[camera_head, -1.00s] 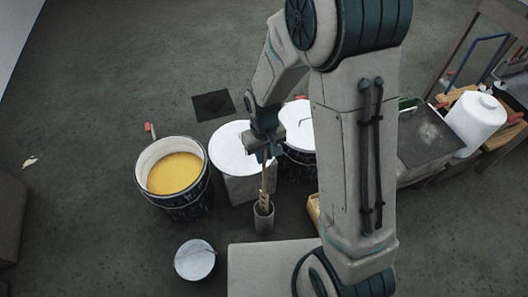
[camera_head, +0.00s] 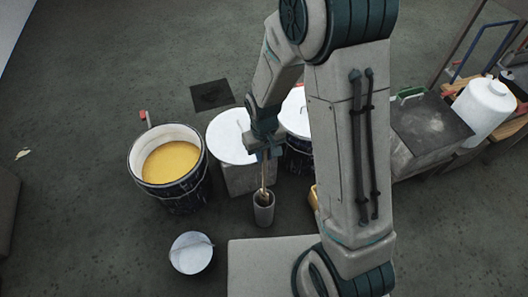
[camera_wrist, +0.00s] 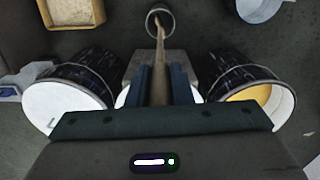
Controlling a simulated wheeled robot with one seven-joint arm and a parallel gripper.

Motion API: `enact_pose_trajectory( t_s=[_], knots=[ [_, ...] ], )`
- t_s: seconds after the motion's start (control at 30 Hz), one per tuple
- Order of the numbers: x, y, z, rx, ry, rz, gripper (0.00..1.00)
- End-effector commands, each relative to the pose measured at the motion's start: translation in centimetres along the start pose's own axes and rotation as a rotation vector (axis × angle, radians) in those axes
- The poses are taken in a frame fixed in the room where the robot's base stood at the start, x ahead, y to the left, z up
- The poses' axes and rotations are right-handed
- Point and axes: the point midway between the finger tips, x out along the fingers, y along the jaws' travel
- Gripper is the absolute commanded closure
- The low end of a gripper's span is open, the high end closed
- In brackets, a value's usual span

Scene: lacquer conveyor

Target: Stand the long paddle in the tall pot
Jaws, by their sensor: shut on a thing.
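The long paddle (camera_wrist: 159,70) is a thin wooden stick held between the fingers of my gripper (camera_head: 262,152). In the wrist view my gripper (camera_wrist: 160,85) is shut on its upper part. The paddle hangs about upright, and its lower end reaches into the mouth of the tall pot (camera_head: 264,212), a narrow grey cylinder standing on the floor. The pot's round opening also shows in the wrist view (camera_wrist: 168,14). The lower end of the paddle is hidden inside the pot, so I cannot tell whether it touches the bottom.
A drum of yellow liquid (camera_head: 142,181) stands left of the pot. A white round lid (camera_head: 229,138) on a block is behind it, and a small white-topped can (camera_head: 190,254) is in front left. A cart with a white jug (camera_head: 486,110) is at right. Floor at left is open.

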Motion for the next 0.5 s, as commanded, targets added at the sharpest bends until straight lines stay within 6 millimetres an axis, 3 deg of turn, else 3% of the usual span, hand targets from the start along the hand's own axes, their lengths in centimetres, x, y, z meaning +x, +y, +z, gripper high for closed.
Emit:
enact_pose_trajectory(
  t_s=[0.5],
  knots=[
    [4.5,0.0,-0.1,0.000,0.000,0.000,1.00]
  ],
)
